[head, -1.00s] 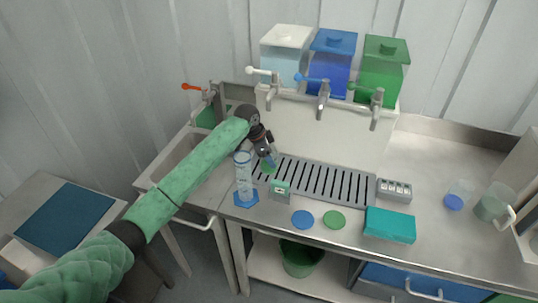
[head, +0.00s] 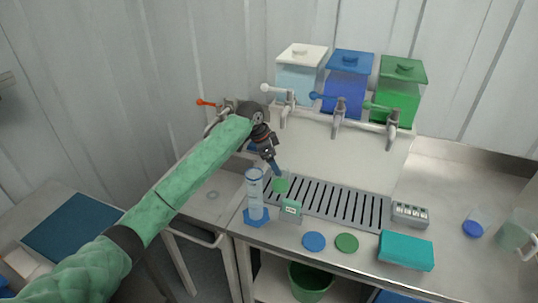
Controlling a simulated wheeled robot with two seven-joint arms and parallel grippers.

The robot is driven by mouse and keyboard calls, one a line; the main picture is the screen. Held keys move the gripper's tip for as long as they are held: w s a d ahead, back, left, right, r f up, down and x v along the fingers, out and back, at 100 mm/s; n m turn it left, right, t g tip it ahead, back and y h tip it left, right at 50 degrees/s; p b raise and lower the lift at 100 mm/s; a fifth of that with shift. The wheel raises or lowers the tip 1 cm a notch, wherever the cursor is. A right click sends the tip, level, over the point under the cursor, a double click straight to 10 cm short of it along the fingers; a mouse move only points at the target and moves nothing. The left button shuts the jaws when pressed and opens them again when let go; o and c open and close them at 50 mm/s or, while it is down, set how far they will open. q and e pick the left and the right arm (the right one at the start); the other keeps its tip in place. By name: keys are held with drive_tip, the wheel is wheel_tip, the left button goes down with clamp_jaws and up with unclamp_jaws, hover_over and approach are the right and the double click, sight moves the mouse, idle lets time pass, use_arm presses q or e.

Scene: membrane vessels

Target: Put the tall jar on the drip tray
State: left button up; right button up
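The drip tray (head: 330,204) is a slotted dark grille let into the counter below the taps. My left gripper (head: 273,166) is over the tray's left end, pointing down. Just below its fingertips is a green round piece (head: 280,185) at the tray's left end, apparently the bottom of a clear vessel whose walls I cannot make out; this may be the tall jar. The gap between the fingers is too small to tell. A clear, tall cylinder (head: 255,194) with a blue hexagonal foot stands upright on the counter, left of the tray. My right gripper is out of view.
A small green label stand (head: 291,210) is in front of the tray. Blue (head: 314,242) and green (head: 346,243) discs and a teal block (head: 405,251) lie along the front. A button box (head: 410,214) is right of the tray; taps (head: 338,120) hang above it.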

use_arm(q)
drive_tip(key=shift+b+v, duration=0.5)
drive_tip(key=shift+v, duration=1.75)
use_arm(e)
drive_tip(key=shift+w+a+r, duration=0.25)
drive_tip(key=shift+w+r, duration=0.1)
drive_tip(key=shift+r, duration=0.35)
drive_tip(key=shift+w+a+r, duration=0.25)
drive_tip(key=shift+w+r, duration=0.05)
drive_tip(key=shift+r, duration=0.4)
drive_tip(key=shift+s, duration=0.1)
